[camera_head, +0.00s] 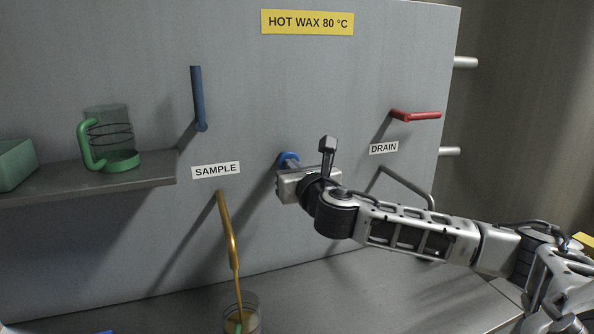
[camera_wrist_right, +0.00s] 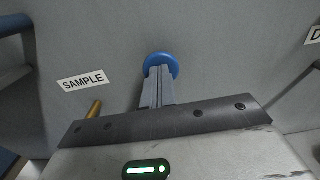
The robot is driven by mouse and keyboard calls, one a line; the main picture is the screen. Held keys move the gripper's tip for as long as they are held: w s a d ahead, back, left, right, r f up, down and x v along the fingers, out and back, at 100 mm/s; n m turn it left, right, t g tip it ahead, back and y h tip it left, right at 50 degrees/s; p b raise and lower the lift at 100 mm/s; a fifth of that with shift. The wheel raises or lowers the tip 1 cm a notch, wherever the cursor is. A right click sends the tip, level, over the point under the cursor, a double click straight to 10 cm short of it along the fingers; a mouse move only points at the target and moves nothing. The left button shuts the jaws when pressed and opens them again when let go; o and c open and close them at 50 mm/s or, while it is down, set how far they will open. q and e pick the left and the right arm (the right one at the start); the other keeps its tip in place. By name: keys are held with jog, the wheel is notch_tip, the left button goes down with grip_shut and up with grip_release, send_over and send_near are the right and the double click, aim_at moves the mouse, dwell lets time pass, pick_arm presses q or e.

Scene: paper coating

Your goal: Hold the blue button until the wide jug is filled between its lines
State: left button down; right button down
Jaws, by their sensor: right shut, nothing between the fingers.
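The round blue button (camera_head: 288,159) is on the grey panel, right of the SAMPLE label. My right gripper (camera_head: 292,166) is shut and empty, its fingertips at the button's face. In the right wrist view the closed fingertips (camera_wrist_right: 160,72) overlap the blue button (camera_wrist_right: 162,60) and seem to touch it. A clear jug (camera_head: 253,314) stands under the brass spout (camera_head: 229,232), cut off by the bottom edge. A thin amber stream runs from the spout into it. Its lines and fill level cannot be read. My left gripper is not in view.
A clear jug with dark lines and a green handle (camera_head: 92,155) stands on the left shelf (camera_head: 60,192), beside a green block (camera_head: 14,165). A blue lever (camera_head: 198,98) is above SAMPLE. A red lever (camera_head: 416,115) is above DRAIN, with a grey pipe (camera_head: 408,183) below.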

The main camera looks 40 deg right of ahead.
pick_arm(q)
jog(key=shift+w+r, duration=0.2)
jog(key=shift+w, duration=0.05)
pick_arm(e)
jog(key=shift+d+r, duration=0.2)
jog(key=shift+r, duration=0.15)
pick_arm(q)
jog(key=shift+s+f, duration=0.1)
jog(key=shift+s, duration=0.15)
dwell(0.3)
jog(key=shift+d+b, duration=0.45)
pick_arm(e)
jog(key=v, duration=1.4)
jog(key=shift+a+f, duration=0.2)
jog(key=shift+f, duration=0.1)
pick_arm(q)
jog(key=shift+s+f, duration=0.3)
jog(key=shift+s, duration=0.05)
